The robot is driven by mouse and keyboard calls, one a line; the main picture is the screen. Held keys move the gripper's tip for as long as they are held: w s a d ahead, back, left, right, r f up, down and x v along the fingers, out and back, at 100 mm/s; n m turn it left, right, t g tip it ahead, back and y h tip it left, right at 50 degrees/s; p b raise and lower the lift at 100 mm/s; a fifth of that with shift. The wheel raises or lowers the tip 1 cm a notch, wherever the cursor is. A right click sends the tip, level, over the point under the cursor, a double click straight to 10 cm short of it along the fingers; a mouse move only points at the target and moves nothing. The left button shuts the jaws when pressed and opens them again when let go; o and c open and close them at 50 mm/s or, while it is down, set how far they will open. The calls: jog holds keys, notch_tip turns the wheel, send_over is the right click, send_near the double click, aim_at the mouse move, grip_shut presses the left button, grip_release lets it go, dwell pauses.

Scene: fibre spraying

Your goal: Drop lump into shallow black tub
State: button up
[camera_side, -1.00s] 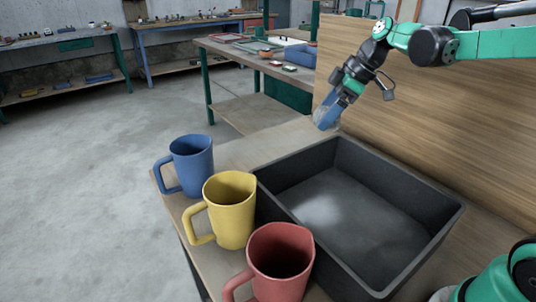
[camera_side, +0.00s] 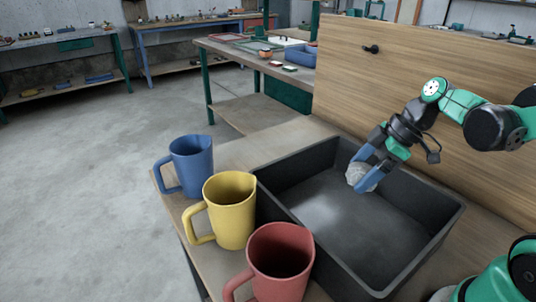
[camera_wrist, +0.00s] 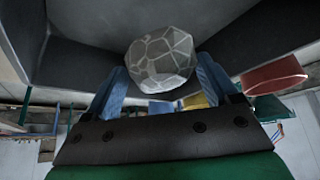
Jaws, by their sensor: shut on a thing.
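The lump (camera_side: 358,174) is a pale grey faceted rock-like piece. My gripper (camera_side: 366,172) has blue fingers shut on it. The lump and fingers show over the far right part of the black tub (camera_side: 290,245), inside its outline; I cannot tell the exact height above its floor. The tub is dark, rectangular and shallow, and its visible floor is bare. In the wrist view the lump (camera_wrist: 160,58) sits between the blue fingertips (camera_wrist: 160,78), with the tub's dark walls (camera_wrist: 75,65) around it.
A blue mug (camera_side: 190,165), a yellow mug (camera_side: 231,210) and a red mug (camera_side: 279,262) stand in a row along the tub's left side. A wooden board (camera_side: 440,110) rises behind the tub on the right. Workbenches (camera_side: 190,35) stand farther back.

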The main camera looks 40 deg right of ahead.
aim_at(370, 167)
jog(key=shift+f, duration=0.65)
jog(key=o, duration=1.2)
jog(key=shift+c, duration=0.2)
jog(key=shift+r, duration=0.1)
jog(key=shift+v, duration=2.7)
